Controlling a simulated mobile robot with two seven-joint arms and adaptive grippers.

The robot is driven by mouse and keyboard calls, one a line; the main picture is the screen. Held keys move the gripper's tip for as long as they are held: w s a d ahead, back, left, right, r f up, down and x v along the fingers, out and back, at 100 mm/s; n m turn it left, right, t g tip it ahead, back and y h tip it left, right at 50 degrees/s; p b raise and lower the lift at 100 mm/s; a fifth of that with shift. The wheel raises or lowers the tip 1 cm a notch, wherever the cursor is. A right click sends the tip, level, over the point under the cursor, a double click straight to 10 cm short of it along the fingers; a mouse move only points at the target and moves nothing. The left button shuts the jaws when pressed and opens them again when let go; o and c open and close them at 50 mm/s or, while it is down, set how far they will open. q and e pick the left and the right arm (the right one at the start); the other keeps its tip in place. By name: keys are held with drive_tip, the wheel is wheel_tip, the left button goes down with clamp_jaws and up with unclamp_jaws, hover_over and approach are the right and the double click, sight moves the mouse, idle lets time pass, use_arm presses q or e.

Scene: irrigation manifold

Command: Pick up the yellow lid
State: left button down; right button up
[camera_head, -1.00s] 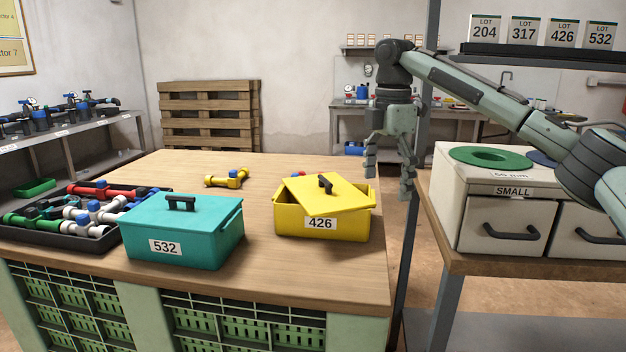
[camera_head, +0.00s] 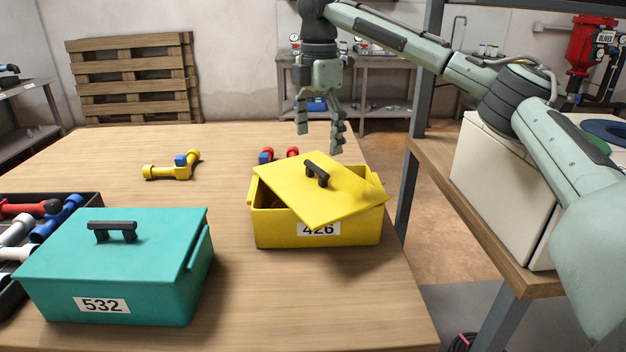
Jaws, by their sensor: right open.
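The yellow lid (camera_head: 292,198) lies askew and tilted on the yellow box (camera_head: 275,230) labelled 426, leaving part of the box's opening uncovered at the left. A dark handle (camera_head: 316,174) stands on the lid. My right gripper (camera_head: 318,140) points down with its fingers spread, empty, above and behind the lid's far edge in the picture. It is apart from the handle. My left gripper is not in view.
A teal box (camera_head: 120,265) labelled 532, with its lid on, stands at the front left. A black tray (camera_head: 88,205) of pipe parts is beside it. A yellow pipe assembly (camera_head: 174,168) and red fittings (camera_head: 279,155) lie farther back. The table's middle is clear.

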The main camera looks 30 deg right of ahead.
sight(316, 166)
wheel_tip(316, 166, down, 4)
drive_tip(key=shift+a+r, duration=0.1)
drive_tip(key=shift+f, duration=0.65)
drive_tip(key=shift+w, duration=0.1)
drive_tip(key=c, duration=1.8)
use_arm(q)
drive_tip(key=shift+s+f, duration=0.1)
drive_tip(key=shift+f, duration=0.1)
use_arm(e)
drive_tip(key=shift+c, duration=0.2)
drive_tip(key=shift+r, duration=0.15)
